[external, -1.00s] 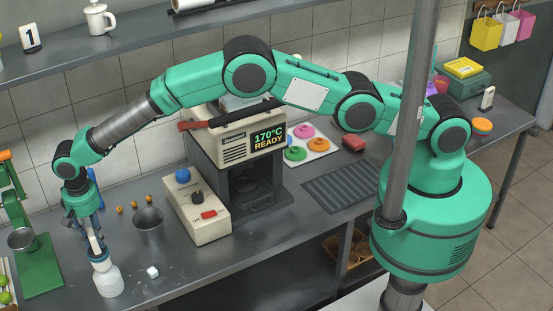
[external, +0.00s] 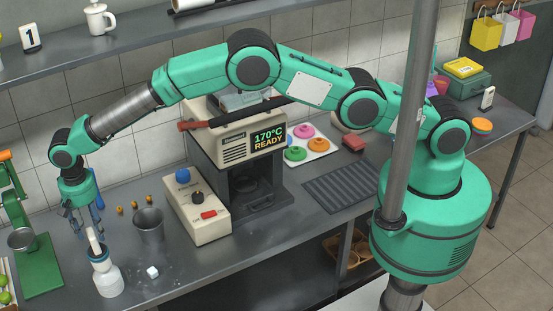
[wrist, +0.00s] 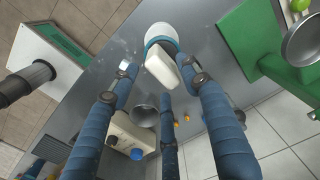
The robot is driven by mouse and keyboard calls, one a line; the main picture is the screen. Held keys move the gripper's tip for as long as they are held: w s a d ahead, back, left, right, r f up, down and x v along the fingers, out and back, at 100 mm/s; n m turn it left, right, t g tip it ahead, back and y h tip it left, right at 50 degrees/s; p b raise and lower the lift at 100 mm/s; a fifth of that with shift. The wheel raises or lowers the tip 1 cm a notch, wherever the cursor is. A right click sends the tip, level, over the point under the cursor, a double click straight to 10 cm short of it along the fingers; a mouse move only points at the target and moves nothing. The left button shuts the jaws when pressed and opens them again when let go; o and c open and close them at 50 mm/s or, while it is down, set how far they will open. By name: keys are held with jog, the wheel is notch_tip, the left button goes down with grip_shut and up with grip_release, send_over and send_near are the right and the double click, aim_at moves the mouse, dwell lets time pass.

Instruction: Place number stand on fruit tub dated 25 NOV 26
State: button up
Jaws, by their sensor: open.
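My gripper (external: 88,222) points down at the left end of the bench, its blue fingers open around a small white block (external: 95,243). The block also shows between the spread fingertips in the wrist view (wrist: 160,68); no number is readable on it. It leans tilted at the top of a white container with a blue band (external: 107,277), also in the wrist view (wrist: 160,32). I cannot read a date on this container. A white number stand marked 1 (external: 30,37) is upright on the upper shelf. A white stand (external: 487,97) is at the bench's far right.
A grey metal cup (external: 149,226) and a small white cube (external: 152,272) are close right of the container. A green press (external: 40,270) stands to the left. A beige control box (external: 197,207) stands further right.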

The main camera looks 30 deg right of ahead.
notch_tip(320, 180, up, 8)
jog(key=shift+r+b, duration=0.2)
jog(key=shift+b, duration=0.2)
dwell(0.6)
